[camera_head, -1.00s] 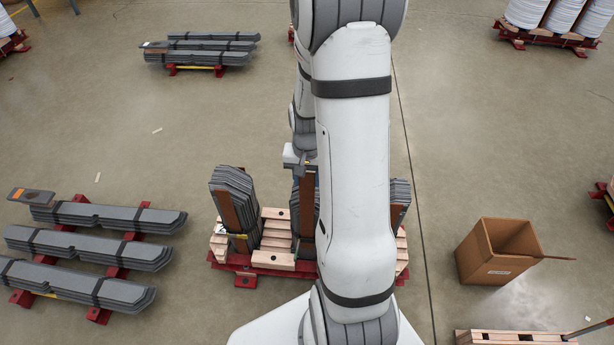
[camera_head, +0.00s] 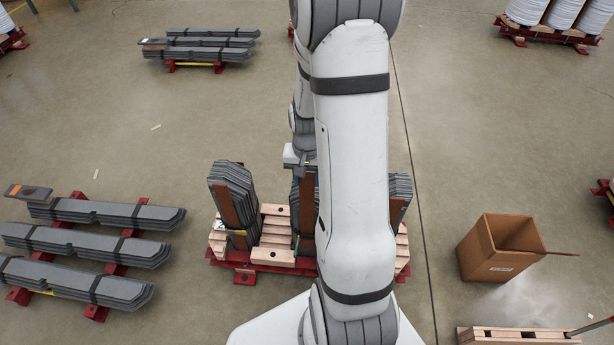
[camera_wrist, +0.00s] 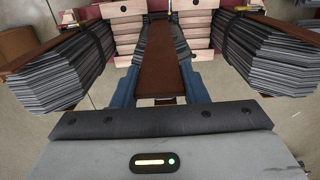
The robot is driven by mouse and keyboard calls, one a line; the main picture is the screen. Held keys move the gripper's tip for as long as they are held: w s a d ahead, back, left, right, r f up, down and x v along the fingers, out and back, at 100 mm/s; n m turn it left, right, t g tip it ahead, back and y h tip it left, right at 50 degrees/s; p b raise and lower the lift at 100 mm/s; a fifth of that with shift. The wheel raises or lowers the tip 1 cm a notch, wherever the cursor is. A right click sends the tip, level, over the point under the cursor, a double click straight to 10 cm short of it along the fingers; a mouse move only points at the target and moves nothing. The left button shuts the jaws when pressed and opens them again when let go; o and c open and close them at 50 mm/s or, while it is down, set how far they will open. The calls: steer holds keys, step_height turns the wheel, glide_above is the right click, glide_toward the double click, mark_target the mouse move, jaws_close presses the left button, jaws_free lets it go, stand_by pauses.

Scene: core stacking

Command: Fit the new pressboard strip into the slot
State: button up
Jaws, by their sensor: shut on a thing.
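A brown pressboard strip (camera_wrist: 165,62) runs away from my gripper (camera_wrist: 160,88) in the wrist view. My gripper's blue fingers are shut on it, one on each side. The strip lies in line with the grey laminated middle limb (camera_wrist: 144,58), with grey sheets showing along both sides. I cannot tell how deep it sits in the slot. In the head view the strip (camera_head: 308,196) stands upright at the middle limb, partly hidden by my arm. Outer limbs stand to the left (camera_head: 232,196) and right (camera_head: 399,190), the right one partly hidden by my arm.
Pale wooden blocks (camera_head: 276,240) and a red base (camera_head: 245,276) carry the core. Strapped sheet stacks (camera_head: 95,245) lie on red supports at left. An open cardboard box (camera_head: 495,262) stands at right. In the wrist view, the outer limbs (camera_wrist: 270,60) flank my gripper closely.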

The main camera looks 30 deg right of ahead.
step_height(320, 180, down, 8)
steer(key=b, duration=0.5)
steer(key=shift+b, duration=0.35)
stand_by(1.9)
steer(key=o, duration=0.9)
steer(key=shift+r, duration=0.1)
steer(key=shift+c, duration=0.2)
steer(key=o, duration=0.5)
steer(key=shift+o, duration=0.2)
step_height(320, 180, up, 8)
steer(key=p, duration=0.2)
steer(key=shift+p, duration=0.35)
